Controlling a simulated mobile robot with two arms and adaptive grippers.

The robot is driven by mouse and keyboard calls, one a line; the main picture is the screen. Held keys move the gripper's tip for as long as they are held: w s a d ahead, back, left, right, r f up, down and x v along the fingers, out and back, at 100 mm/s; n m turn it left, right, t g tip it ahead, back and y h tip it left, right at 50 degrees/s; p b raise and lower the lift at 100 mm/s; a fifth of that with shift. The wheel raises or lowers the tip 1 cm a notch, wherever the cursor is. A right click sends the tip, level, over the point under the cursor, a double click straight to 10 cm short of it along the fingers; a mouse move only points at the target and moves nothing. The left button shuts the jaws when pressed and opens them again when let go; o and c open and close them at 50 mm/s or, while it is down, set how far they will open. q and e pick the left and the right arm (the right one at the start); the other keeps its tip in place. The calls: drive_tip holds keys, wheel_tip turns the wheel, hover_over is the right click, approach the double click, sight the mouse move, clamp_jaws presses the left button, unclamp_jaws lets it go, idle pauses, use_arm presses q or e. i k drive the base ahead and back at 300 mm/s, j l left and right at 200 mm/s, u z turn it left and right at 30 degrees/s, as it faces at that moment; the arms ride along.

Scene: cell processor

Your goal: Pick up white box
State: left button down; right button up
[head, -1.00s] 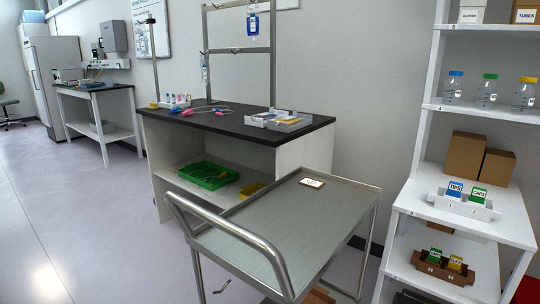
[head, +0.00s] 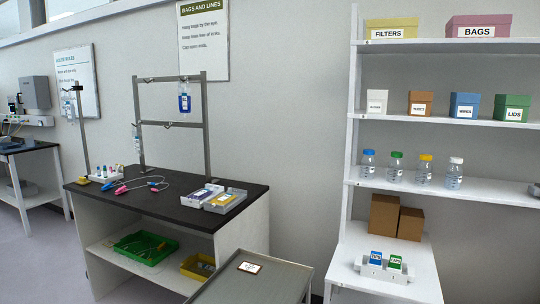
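A small white box (head: 377,102) with a dark-lettered label stands on an upper shelf of the white shelving unit, at its left end. It is left of a brown box (head: 420,103), apart from it. Neither of my grippers shows in the head view, so I cannot see what they hold.
Blue (head: 464,105) and green boxes (head: 511,107) share that shelf. Several capped bottles (head: 424,168) stand below; a white rack (head: 384,272) sits lower. A metal cart (head: 278,284) stands before the shelving, beside a black-topped bench (head: 165,203).

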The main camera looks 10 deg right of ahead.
sight(377, 99)
drive_tip(key=i+l, duration=0.15)
drive_tip(key=l, duration=0.25)
drive_tip(key=i+l, duration=0.15)
drive_tip(key=l, duration=0.2)
drive_tip(key=i+l, duration=0.15)
drive_tip(key=l, duration=0.25)
drive_tip(key=i+l, duration=0.15)
drive_tip(key=l, duration=0.2)
